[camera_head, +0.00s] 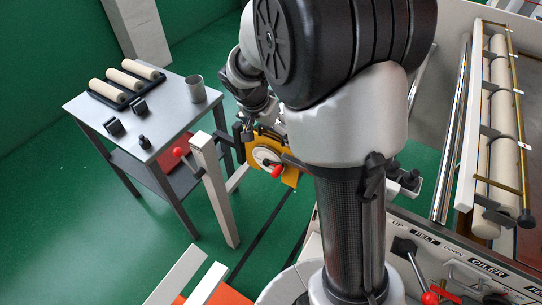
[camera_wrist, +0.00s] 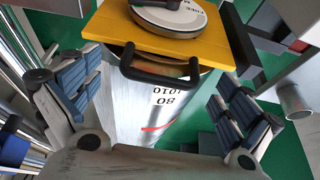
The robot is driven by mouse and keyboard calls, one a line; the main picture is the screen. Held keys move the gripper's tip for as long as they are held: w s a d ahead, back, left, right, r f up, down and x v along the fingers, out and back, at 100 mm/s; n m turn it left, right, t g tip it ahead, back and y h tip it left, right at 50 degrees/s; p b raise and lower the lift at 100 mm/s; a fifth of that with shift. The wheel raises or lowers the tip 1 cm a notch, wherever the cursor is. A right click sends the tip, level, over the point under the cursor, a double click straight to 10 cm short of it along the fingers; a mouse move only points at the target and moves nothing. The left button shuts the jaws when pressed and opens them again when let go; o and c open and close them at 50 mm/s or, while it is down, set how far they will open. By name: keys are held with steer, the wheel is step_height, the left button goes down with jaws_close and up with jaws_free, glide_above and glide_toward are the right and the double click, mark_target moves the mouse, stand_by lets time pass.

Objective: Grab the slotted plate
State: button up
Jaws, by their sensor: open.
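A yellow plate (camera_wrist: 165,38) with a black bar handle (camera_wrist: 160,72) on its near edge is at the top of the wrist view. A round, lettered grey dial (camera_wrist: 170,12) sits on it. The yellow plate also shows in the head view (camera_head: 290,178), with the dial and a red knob, partly behind my arm. I see no clear slot in it, so I cannot tell whether it is the slotted plate. My gripper (camera_wrist: 152,105) is open, with blue-padded fingers wide apart. Nothing is between the pads. The handle lies beyond the fingers, apart from them.
A grey table (camera_head: 185,118) at left bears cream rollers (camera_head: 124,77) on black holders, small black pieces and a metal cup (camera_head: 196,88). A white post (camera_head: 213,190) stands close to my gripper. A machine with long rollers (camera_head: 497,130) is at right. Green floor at left is open.

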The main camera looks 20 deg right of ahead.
steer(key=shift+x, duration=1.15)
steer(key=shift+c, duration=0.4)
steer(key=c, duration=2)
steer(key=shift+r, duration=0.1)
steer(key=shift+c, duration=0.4)
